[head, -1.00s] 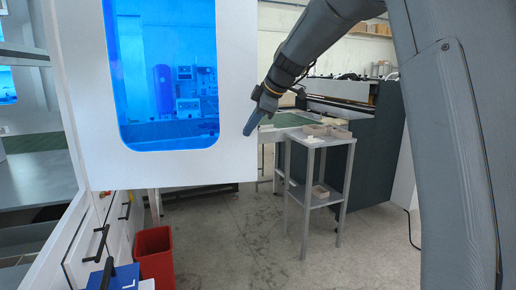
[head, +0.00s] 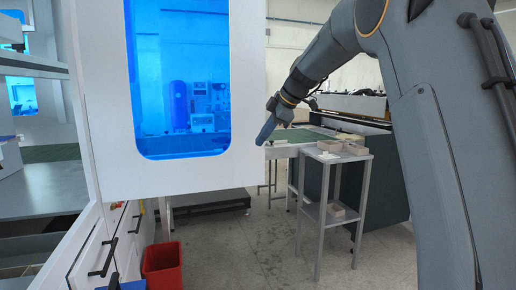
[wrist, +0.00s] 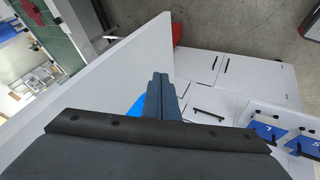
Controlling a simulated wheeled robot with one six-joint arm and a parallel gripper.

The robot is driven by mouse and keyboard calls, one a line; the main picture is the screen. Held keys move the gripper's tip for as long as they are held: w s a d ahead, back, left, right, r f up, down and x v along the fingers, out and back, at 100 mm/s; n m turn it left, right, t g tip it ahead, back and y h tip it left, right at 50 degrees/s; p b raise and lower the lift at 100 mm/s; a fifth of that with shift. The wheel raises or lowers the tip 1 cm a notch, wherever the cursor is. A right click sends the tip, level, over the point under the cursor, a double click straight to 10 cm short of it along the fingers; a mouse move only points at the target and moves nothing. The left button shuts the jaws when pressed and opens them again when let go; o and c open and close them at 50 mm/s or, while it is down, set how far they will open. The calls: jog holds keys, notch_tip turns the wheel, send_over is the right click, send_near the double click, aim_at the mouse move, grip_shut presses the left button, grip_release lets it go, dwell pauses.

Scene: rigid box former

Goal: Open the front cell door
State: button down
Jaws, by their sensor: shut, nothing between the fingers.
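The front cell door is a white panel (head: 105,165) with a rounded blue window (head: 182,90). It stands swung out from the cell frame at the left of the head view. My gripper (head: 265,132) is shut and empty, at the door's free right edge. In the wrist view its fingers (wrist: 160,90) are together beside the white door panel (wrist: 110,75), on the side of the cabinet fronts. I cannot tell whether they touch the door. No handle on the door is visible.
A grey side table (head: 338,162) with small trays stands to the right, before a dark machine (head: 390,190). A red bin (head: 162,265) stands below the door, beside white drawer fronts (head: 100,250) with black handles. Blue numbered bins (wrist: 270,130) show in the wrist view. Floor between is clear.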

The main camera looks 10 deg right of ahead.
jog(key=s+f+b+v, duration=0.1)
jog(key=s+b+v, duration=0.1)
jog(key=v, duration=0.9)
jog(key=s+f+m+g+h+p, duration=0.1)
jog(key=s+f+m+g+h, duration=0.1)
jog(key=s+f+m, duration=0.8)
jog(key=s+f+m+g+h+p, duration=0.2)
jog(key=s+f+m, duration=0.1)
jog(key=s+f, duration=1.15)
jog(key=s+f+m+g+h, duration=0.1)
jog(key=s+f+m, duration=0.3)
jog(key=s+f, duration=0.6)
jog(key=shift+s+d+f+m+p, duration=0.25)
jog(key=shift+s+d+m+p, duration=0.2)
jog(key=shift+s, duration=0.65)
jog(key=c, duration=2.3)
grip_release()
jog(key=shift+s+f, duration=0.1)
jog(key=shift+s, duration=0.05)
jog(key=o, duration=0.5)
jog(key=shift+o, duration=0.2)
jog(key=shift+d, duration=0.1)
